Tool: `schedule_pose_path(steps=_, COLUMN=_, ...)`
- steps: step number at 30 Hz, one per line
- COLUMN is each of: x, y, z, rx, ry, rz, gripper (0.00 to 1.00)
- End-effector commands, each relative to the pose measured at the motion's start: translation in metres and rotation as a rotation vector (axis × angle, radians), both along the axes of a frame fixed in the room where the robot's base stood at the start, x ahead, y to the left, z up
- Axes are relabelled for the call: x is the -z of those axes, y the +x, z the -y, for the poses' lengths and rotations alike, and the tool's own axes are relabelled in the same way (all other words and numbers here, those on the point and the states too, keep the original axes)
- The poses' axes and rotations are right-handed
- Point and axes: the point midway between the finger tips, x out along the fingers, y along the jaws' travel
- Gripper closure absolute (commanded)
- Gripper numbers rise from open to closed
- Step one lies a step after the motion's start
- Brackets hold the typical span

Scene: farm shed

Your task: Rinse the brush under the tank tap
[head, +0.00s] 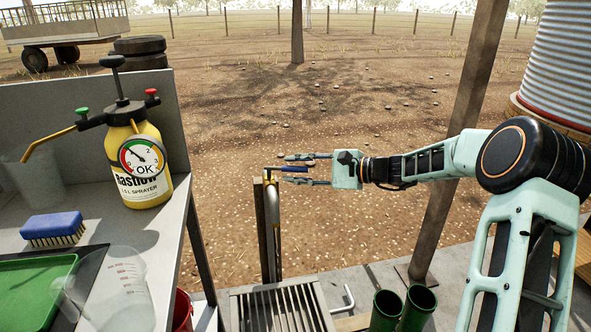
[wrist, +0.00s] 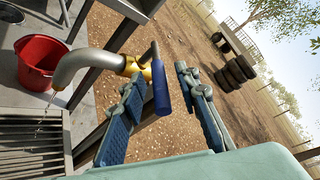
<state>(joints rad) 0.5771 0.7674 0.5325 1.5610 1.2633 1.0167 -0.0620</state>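The blue brush (head: 53,226) lies bristles down on the grey bench at the left in the head view, far from my gripper. The tap (head: 272,225) is a curved metal spout on a post. In the wrist view the tap (wrist: 88,66) has a brass body and a blue lever handle (wrist: 160,88). A thin trickle seems to fall from its spout. My gripper (head: 287,168) is open, its two fingers on either side of the blue lever. In the wrist view a gap shows between the lever and the fingers of my gripper (wrist: 160,80).
A yellow sprayer (head: 143,165), a clear jug (head: 125,290) and a green tray (head: 35,292) stand on the bench. A red bucket (wrist: 40,60) is beside the drain grate (head: 282,308).

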Motion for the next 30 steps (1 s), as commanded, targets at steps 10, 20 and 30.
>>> schedule_pose_path(steps=10, x=-0.011, y=-0.022, z=0.051, rx=0.006, ry=-0.001, rz=0.000, gripper=0.71)
schedule_pose_path(steps=20, x=-0.024, y=-0.045, z=0.099, rx=0.003, ry=-0.001, rz=0.001, gripper=0.71)
schedule_pose_path(steps=30, x=-0.026, y=-0.049, z=0.107, rx=0.001, ry=-0.001, rz=0.000, gripper=0.71)
